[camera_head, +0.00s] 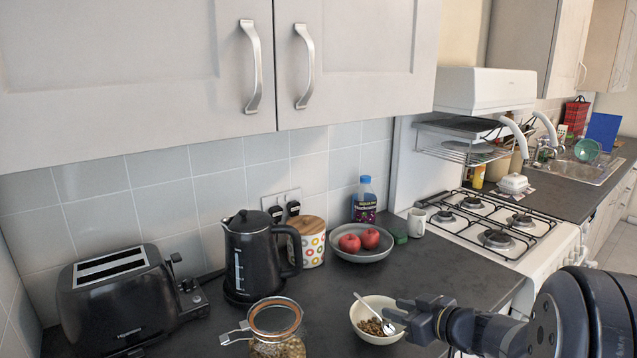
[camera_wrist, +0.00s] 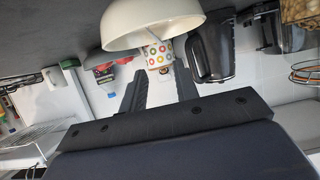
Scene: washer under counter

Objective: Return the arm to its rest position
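My gripper (camera_head: 400,311) is at the lower right of the head view, at the right rim of a cream bowl (camera_head: 363,330). The bowl holds brown cereal-like pieces and a spoon (camera_head: 368,309). In the wrist view, my gripper (camera_wrist: 160,82) shows two dark fingers standing apart with nothing between them. The bowl (camera_wrist: 150,24) appears upside down just beyond the fingertips. I cannot tell whether a finger touches the rim. My arm (camera_head: 545,325) reaches in from the right edge, in front of the stove's lower part.
An open glass jar (camera_head: 277,345), black kettle (camera_head: 252,255), toaster (camera_head: 120,300) and patterned canister (camera_head: 311,243) stand left of the bowl. A plate with red fruit (camera_head: 362,252) lies behind it. The stove (camera_head: 490,228) is at right; cupboards (camera_head: 130,70) hang above.

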